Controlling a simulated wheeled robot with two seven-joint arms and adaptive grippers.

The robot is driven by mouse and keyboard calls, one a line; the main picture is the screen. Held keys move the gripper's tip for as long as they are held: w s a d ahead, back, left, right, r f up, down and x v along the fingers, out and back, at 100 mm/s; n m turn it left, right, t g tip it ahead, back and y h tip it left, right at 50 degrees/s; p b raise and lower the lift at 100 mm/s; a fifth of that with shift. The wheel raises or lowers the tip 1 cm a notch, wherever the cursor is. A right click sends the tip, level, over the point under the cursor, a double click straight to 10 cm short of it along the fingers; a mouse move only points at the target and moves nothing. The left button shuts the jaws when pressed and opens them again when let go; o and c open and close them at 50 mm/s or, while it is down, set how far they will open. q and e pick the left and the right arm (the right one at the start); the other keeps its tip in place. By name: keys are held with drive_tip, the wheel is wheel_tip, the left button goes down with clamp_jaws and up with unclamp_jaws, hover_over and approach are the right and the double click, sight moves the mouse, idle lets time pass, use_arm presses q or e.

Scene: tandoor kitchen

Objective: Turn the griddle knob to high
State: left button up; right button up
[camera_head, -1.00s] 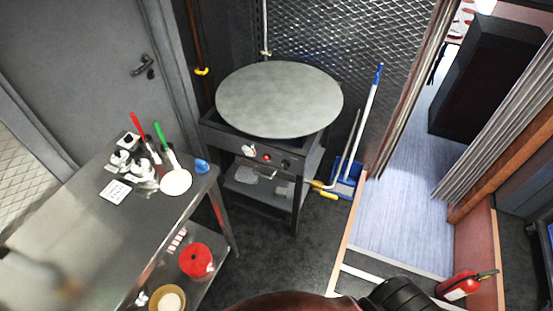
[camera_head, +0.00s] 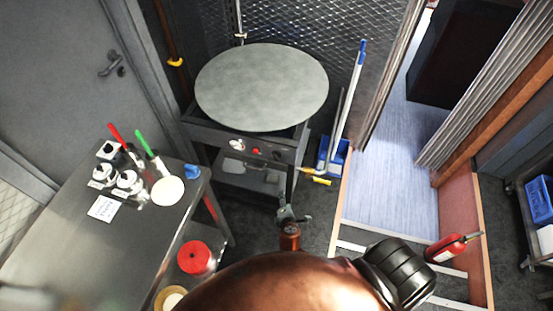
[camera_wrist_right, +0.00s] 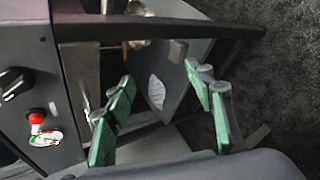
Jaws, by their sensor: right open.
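The round grey griddle (camera_head: 262,87) stands on a metal stand at the back, beside the mesh wall. Its front panel carries a black knob (camera_head: 277,153), a red button or light (camera_head: 256,151) and a small pale item. In the right wrist view the black knob (camera_wrist_right: 14,82) has a light pointer mark and sits at the left edge, above the red button (camera_wrist_right: 37,117). My right gripper (camera_head: 291,213) is in front of the stand, below the panel. In the wrist view its green-padded fingers (camera_wrist_right: 160,80) are apart and empty, clear of the knob. My left gripper is out of view.
A steel table (camera_head: 75,250) with bottles, brushes and a white disc stands at left. A blue dustpan (camera_head: 333,155) and broom lean right of the stand. A red extinguisher (camera_head: 447,248) is at lower right. Dark floor lies before the stand.

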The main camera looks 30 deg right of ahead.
drive_tip(key=w+r+n+t+h, duration=0.1)
drive_tip(key=w+r+n+t, duration=0.3)
drive_tip(key=r, duration=0.9)
drive_tip(key=m+h, duration=0.1)
drive_tip(key=m, duration=0.1)
approach(276, 159)
drive_tip(key=w, duration=0.2)
drive_tip(key=x, duration=0.6)
drive_tip(key=shift+d+f, duration=0.15)
drive_tip(key=shift+d, duration=0.25)
drive_tip(key=shift+w+d+f, duration=0.15)
drive_tip(key=shift+w+d, duration=0.1)
drive_tip(key=shift+w, duration=0.15)
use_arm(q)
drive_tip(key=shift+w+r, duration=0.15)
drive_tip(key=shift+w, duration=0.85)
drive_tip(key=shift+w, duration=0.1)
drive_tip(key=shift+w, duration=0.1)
use_arm(e)
drive_tip(key=shift+c, duration=0.7)
